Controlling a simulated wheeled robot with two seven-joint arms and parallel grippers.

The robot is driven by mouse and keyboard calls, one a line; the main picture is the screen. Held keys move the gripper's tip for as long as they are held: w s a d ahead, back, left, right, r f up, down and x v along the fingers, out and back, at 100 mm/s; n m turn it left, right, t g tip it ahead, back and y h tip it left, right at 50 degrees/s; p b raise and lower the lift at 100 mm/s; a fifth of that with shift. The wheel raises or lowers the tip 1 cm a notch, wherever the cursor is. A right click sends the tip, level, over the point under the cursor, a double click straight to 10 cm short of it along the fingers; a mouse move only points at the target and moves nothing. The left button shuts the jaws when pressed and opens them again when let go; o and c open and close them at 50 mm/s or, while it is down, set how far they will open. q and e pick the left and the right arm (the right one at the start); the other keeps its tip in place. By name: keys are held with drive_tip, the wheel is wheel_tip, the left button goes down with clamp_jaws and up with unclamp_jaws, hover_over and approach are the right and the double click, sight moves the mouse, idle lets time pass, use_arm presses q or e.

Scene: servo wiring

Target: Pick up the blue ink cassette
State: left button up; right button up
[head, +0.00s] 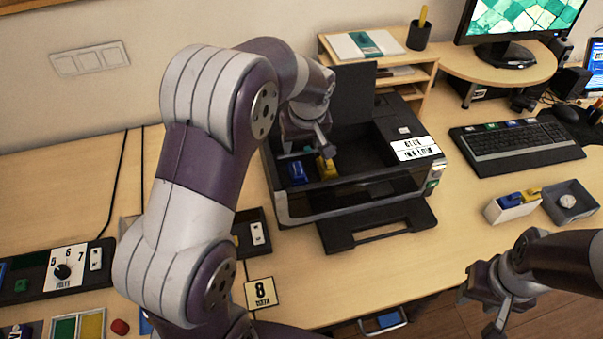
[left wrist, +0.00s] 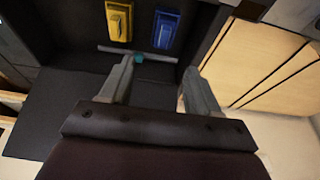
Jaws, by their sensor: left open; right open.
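A blue ink cassette (head: 298,172) sits in the open bay of the dark printer (head: 370,180), beside a yellow cassette (head: 326,168). In the left wrist view the blue cassette (left wrist: 166,30) lies beyond my open fingertips, right of the yellow one (left wrist: 118,20). My left gripper (head: 306,147) is open over the printer bay and apart from the cassettes; it also shows in the left wrist view (left wrist: 160,68). Another blue cassette (head: 510,200) and a yellow one (head: 531,194) stand in a white holder (head: 514,212). My right gripper (head: 484,302) is open and empty near the table's front right.
The printer's raised lid (head: 353,92) stands behind the bay. A grey bin (head: 571,203) is beside the white holder. A keyboard (head: 515,145) lies at the right, a shelf (head: 413,75) behind the printer. The desk between printer and holder is clear.

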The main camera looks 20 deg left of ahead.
sight(297, 165)
use_arm(q)
drive_tip(key=x, duration=1)
drive_tip(key=shift+s+a+f+p, duration=0.1)
drive_tip(key=shift+s+p, duration=0.25)
drive_tip(key=shift+s, duration=0.05)
drive_tip(key=shift+w+f, duration=0.15)
drive_tip(key=shift+f, duration=0.1)
drive_tip(key=shift+r, duration=0.1)
drive_tip(key=c, duration=1.1)
drive_tip(key=shift+c, duration=0.2)
